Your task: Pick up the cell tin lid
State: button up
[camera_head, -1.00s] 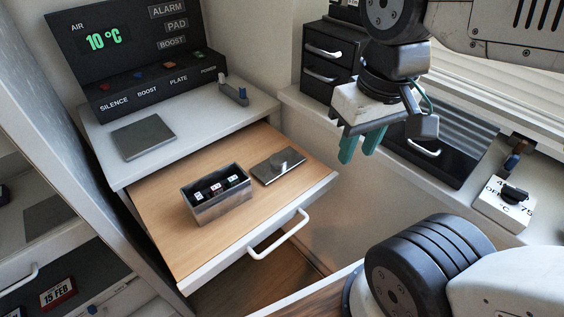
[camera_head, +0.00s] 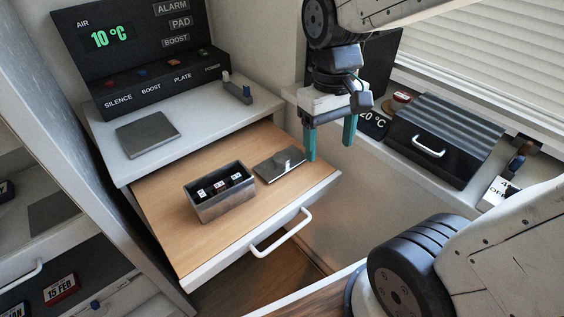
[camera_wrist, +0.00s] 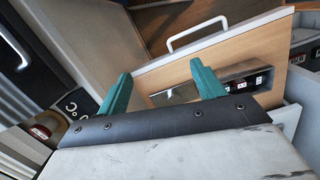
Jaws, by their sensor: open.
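The cell tin lid (camera_head: 274,169), a flat shiny metal plate, lies on the wooden surface of the pulled-out drawer, to the right of the open tin. In the wrist view the lid (camera_wrist: 176,94) shows partly between my fingers. The metal cell tin (camera_head: 212,208) holds several dark cells with white labels; it also shows in the wrist view (camera_wrist: 228,87). My gripper (camera_head: 329,150) is open and empty, its teal fingers pointing down by the drawer's right edge, apart from the lid. In the wrist view my gripper (camera_wrist: 161,72) has its fingers spread wide.
The drawer (camera_head: 165,215) has a white handle (camera_head: 281,233) at its front. A grey plate (camera_head: 147,134) lies on the white counter under the display panel (camera_head: 150,85). A black ribbed box (camera_head: 440,145) stands on the sill at right. The wood left of the tin is clear.

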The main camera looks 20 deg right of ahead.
jog(key=w+a+f+n, duration=0.1)
jog(key=w+f+n, duration=0.3)
jog(key=w+f, duration=0.75)
jog(key=n+t, duration=0.1)
send_near(280, 156)
jog(key=shift+d+f, duration=0.4)
jog(key=shift+f+n, duration=0.1)
jog(key=shift+n, duration=0.3)
jog(key=f, duration=0.7)
jog(key=shift+s+a+f, duration=0.15)
jog(key=shift+a+f, duration=0.15)
jog(key=shift+a, duration=0.1)
jog(key=c, duration=1.1)
